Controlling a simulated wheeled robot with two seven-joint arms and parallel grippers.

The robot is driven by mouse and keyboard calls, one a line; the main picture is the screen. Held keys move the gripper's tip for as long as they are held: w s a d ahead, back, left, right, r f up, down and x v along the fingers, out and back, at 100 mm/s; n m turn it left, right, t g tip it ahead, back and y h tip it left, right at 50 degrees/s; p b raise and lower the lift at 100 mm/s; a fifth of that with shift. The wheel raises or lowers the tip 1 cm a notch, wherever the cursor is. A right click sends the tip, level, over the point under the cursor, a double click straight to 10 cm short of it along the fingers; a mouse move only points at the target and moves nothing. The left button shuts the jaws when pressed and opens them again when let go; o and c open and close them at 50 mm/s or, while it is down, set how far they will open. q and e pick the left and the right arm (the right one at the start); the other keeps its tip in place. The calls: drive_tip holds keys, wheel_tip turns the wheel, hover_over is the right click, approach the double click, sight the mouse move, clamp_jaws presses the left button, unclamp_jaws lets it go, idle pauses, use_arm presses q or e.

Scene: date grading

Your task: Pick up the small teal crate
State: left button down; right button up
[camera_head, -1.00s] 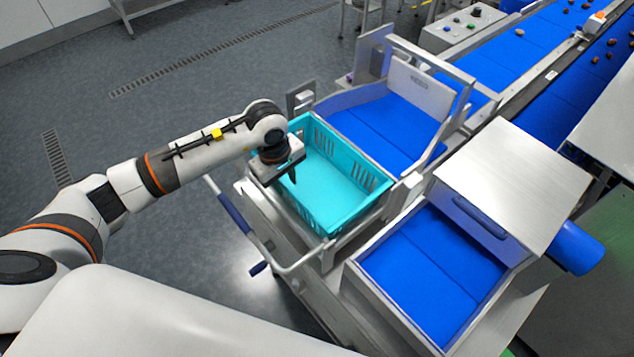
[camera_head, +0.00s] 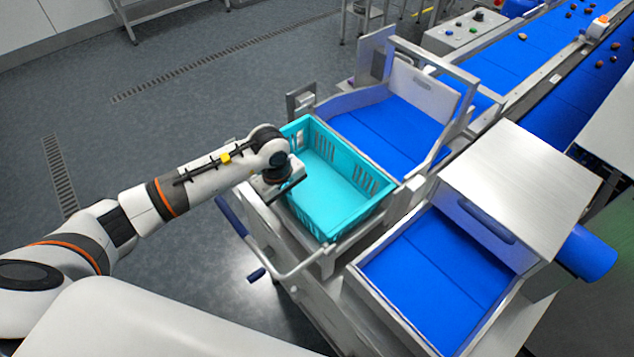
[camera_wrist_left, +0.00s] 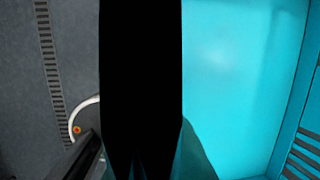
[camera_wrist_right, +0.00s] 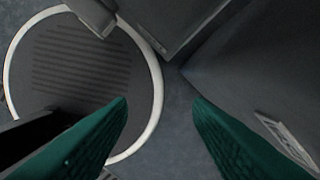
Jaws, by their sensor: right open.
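The small teal crate (camera_head: 333,190) is empty and sits upright on a metal stand in the head view. Its floor and a slotted wall fill the right side of the left wrist view (camera_wrist_left: 240,75). My left gripper (camera_head: 284,194) is at the crate's left wall, overlapping its rim in the picture; I cannot tell whether it touches. A black shape covers the middle of the left wrist view, so the jaw gap is hidden. My right gripper (camera_wrist_right: 160,115) shows two green fingers spread apart with nothing between them, away from the crate.
A blue-lined metal tray (camera_head: 390,127) adjoins the crate behind, and another blue-lined bin (camera_head: 435,275) lies to its right. A metal rail with a blue handle (camera_head: 231,216) runs in front. Blue conveyors (camera_head: 540,50) carry several dates. Open floor (camera_head: 150,110) lies left.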

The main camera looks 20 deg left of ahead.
use_arm(q)
drive_tip(key=shift+w, duration=0.1)
wheel_tip(320, 180, up, 16)
drive_tip(key=p, duration=0.7)
idle(0.4)
